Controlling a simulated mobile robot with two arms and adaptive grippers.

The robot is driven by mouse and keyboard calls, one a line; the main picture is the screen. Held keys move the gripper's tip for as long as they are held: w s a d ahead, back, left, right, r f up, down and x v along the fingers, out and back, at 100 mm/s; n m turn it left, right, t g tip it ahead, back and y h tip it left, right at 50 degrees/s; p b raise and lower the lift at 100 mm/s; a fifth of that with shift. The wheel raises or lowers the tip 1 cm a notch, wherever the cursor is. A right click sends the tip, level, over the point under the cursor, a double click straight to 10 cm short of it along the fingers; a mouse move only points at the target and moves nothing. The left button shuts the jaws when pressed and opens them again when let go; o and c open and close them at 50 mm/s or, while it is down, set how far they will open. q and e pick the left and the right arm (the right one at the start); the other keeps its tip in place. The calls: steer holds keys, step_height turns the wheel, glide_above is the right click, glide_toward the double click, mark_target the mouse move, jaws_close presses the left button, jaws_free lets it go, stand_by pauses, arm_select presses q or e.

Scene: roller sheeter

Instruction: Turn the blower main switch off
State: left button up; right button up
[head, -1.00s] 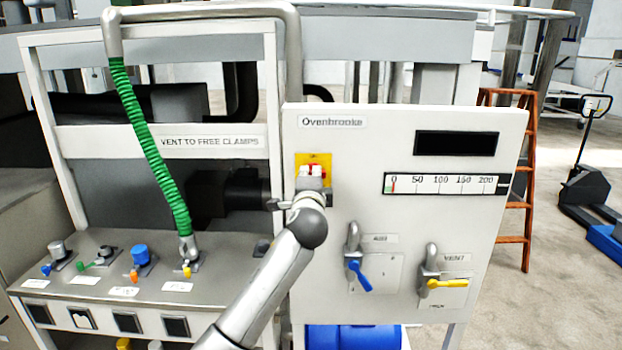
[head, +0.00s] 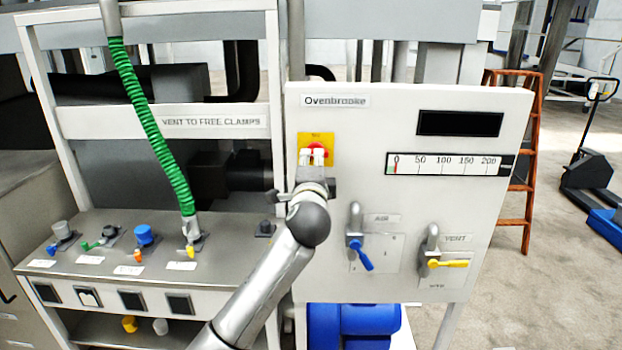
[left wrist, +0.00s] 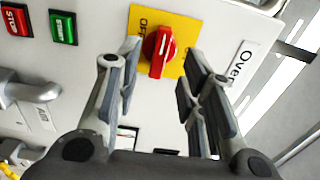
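The blower main switch appears to be the red rotary knob (left wrist: 159,52) on a yellow plate (left wrist: 176,24) in the left wrist view. "OFF" is printed at the plate's left side there. In the head view the yellow plate (head: 316,138) is at the panel's upper left, and the red knob is partly hidden by my fingers. My left gripper (head: 312,157) is at the knob; in the left wrist view its fingers (left wrist: 164,62) stand apart on either side of it, with gaps visible. Contact is not visible. My right gripper is not in view.
The white panel (head: 470,210) carries a blue-handled AIR valve (head: 358,250) and a yellow-handled VENT valve (head: 446,264). A red STOP button (left wrist: 15,19) and a green button (left wrist: 63,27) are close by. A green coiled hose (head: 150,130) hangs left, above a console (head: 215,245).

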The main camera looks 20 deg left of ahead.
arm_select(q)
steer(key=v, duration=0.7)
stand_by(0.6)
step_height(320, 180, down, 38)
steer(key=n+g+h+b, duration=0.1)
steer(key=n+g+h, duration=0.15)
steer(key=g, duration=0.35)
steer(key=s+a+f+n+g+h, duration=0.1)
steer(key=s+f+g, duration=0.1)
steer(key=s+f, duration=0.45)
steer(key=s+f+n+g, duration=0.1)
steer(key=s+f, duration=0.3)
steer(key=f, duration=0.6)
steer(key=s+a+f+n+g+h+b, duration=0.1)
steer(key=s+f+n+g, duration=0.15)
steer(key=s+f, duration=1.1)
steer(key=s+a+f+n+g, duration=0.1)
steer(key=s+f+n+g, duration=0.15)
steer(key=s+f, duration=1.05)
steer(key=s+f+n+g, duration=0.1)
steer(key=s+n+g, duration=0.1)
steer(key=s, duration=1.9)
steer(key=shift+a+n+b, duration=0.3)
steer(key=shift+a+n, duration=0.05)
steer(key=shift+h, duration=0.25)
